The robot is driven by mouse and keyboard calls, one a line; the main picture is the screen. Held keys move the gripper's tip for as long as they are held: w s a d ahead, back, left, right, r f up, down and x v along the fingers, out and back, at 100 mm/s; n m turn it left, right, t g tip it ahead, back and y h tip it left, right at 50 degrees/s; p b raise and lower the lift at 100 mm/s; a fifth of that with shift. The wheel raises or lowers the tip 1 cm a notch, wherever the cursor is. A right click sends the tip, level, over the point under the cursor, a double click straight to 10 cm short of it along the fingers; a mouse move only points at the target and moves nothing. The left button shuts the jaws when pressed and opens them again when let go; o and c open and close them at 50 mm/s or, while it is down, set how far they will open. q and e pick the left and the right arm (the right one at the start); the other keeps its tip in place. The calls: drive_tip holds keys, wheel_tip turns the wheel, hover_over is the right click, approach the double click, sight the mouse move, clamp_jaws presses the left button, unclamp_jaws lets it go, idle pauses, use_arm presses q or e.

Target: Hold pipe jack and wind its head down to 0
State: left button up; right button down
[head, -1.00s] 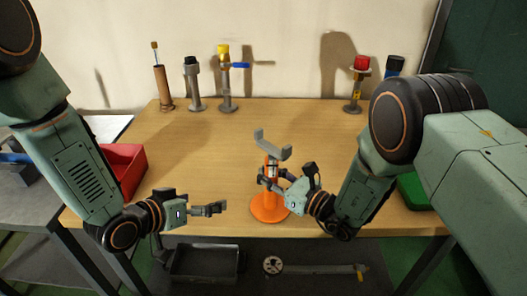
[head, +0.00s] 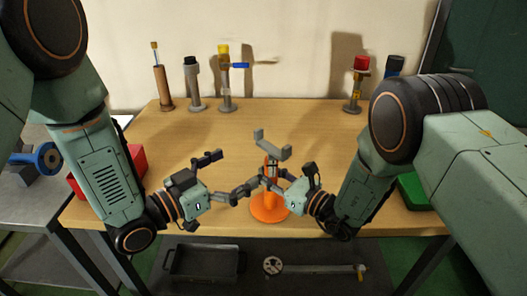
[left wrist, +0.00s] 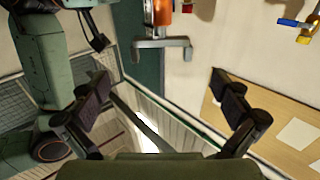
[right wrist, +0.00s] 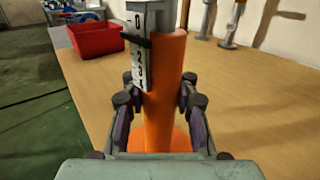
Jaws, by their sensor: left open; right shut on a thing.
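The orange pipe jack (head: 268,205) stands upright near the table's front edge, with its round base on the wood. Its grey forked head (head: 272,147) sits on top; it also shows in the left wrist view (left wrist: 162,45). A white scale (right wrist: 140,65) with black marks runs down the jack's side in the right wrist view. My right gripper (head: 272,180) is shut around the orange column (right wrist: 165,110). My left gripper (head: 238,172) is open and empty, left of the jack, with its fingers apart and pointing toward the head.
Several valve-topped posts stand at the back, including a yellow-topped one (head: 224,75) and a red-topped one (head: 358,80). A red bin (head: 135,165) is at left and a green one (head: 412,190) at right. The table's middle is clear.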

sight(272, 145)
use_arm(q)
drive_tip(key=x, duration=0.8)
drive_tip(key=shift+c, duration=0.2)
drive_tip(key=c, duration=1)
drive_tip(key=shift+o, duration=0.2)
